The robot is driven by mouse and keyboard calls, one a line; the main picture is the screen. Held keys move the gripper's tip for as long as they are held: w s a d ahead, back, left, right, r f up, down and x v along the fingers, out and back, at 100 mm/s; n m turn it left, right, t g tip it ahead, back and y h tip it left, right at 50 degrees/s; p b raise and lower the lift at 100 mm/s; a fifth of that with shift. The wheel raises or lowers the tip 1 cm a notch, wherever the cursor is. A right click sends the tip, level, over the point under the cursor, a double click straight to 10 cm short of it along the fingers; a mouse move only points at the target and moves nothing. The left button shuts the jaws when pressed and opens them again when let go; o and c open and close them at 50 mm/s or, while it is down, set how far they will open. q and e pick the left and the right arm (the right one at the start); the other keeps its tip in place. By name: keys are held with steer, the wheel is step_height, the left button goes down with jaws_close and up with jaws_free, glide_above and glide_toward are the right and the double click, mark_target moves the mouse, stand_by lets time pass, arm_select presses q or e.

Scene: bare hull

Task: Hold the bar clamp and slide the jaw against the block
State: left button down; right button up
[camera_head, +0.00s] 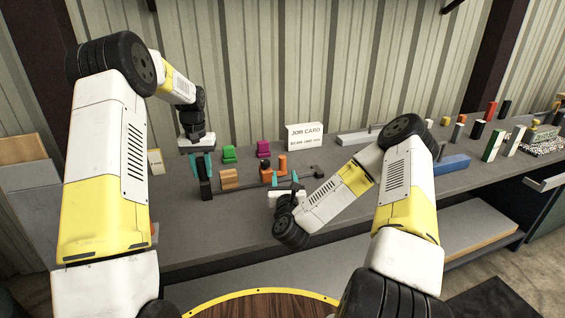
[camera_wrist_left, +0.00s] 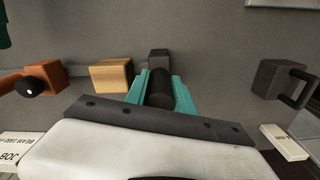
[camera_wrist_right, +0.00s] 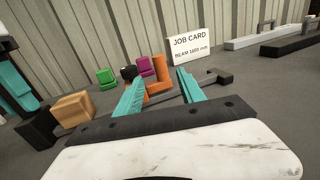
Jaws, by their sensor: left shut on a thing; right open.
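The bar clamp lies on the grey bench, with its dark fixed jaw (camera_wrist_left: 158,56) at the left in the head view. My left gripper (camera_head: 202,165) is shut on its upright black handle (camera_wrist_left: 160,88). The wooden block (camera_head: 229,179) sits beside the fixed jaw and also shows in the right wrist view (camera_wrist_right: 72,108). The orange sliding jaw (camera_wrist_right: 157,89), with a black knob (camera_wrist_left: 33,86), stands further along the bar. A gap separates it from the block. My right gripper (camera_head: 285,181) is open, its teal fingers on either side of the orange jaw in its wrist view; contact cannot be told.
Green (camera_head: 229,154) and magenta (camera_head: 263,149) pieces stand behind the clamp, with a job card (camera_head: 305,135) further back. A dark block with a handle (camera_wrist_left: 284,81) is near my left gripper. A blue bar (camera_head: 444,164) and several upright blocks are at the right.

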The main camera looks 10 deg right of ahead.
mark_target(283, 163)
steer(key=w, duration=1)
steer(key=shift+w+d, duration=0.2)
steer(key=shift+d, duration=0.15)
